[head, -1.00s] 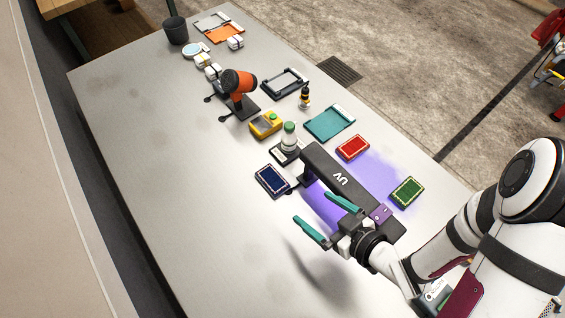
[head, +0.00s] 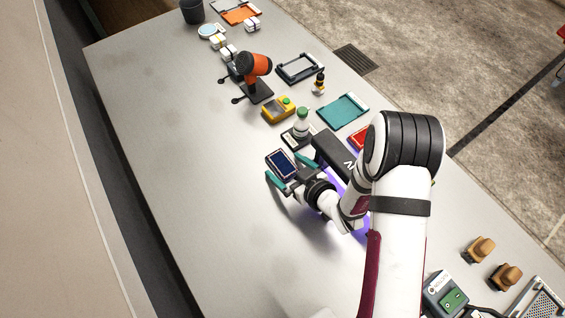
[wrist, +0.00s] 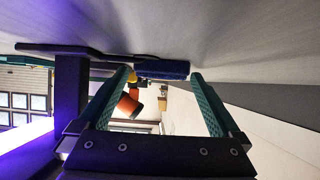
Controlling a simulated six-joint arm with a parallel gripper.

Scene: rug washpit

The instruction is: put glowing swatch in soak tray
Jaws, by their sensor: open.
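A dark blue swatch (head: 283,163) with a pale border lies on the table, left of the UV lamp (head: 333,150). My open gripper (head: 287,169) has its teal fingers on either side of this swatch, not closed on it. In the wrist view the swatch's blue edge (wrist: 160,69) shows between the fingertips (wrist: 160,75). A red swatch (head: 358,137) is partly hidden by my arm, and the green one is almost wholly covered. I cannot tell which swatch glows. A teal tray (head: 343,111) and a black-framed tray (head: 299,69) lie farther back; neither is plainly marked as the soak tray.
A green-capped bottle (head: 302,123) stands just behind the blue swatch. A yellow device (head: 279,110), an orange-headed tool on a stand (head: 254,68) and a small dropper bottle (head: 319,83) stand farther back. The table's left side is clear.

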